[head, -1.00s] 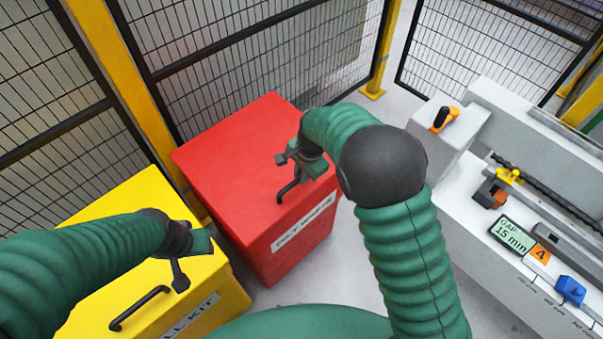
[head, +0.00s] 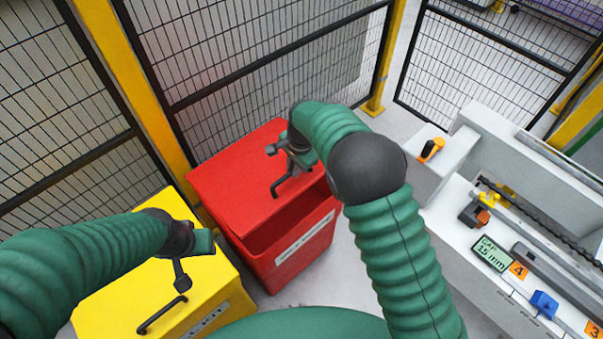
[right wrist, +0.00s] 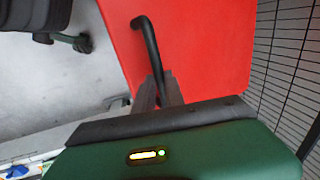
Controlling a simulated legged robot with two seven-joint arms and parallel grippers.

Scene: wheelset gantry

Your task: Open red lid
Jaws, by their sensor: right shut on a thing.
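The red bin (head: 285,258) stands in the middle of the head view with its red lid (head: 232,178) partly raised. A dark gap shows between the lid's front edge and the bin. My right gripper (head: 290,172) is shut on the lid's black handle (head: 281,187). In the right wrist view the handle (right wrist: 148,42) runs between the two fingers (right wrist: 157,90), with the red lid (right wrist: 200,45) behind it. My left gripper (head: 182,272) hangs over the yellow bin's lid, near its black handle; whether its jaws are open is unclear.
The yellow bin (head: 115,290) stands at the left, its lid down. A black mesh fence (head: 270,70) with yellow posts is close behind both bins. A grey bench (head: 470,240) with a display and small tools stands at the right. Bare floor lies between.

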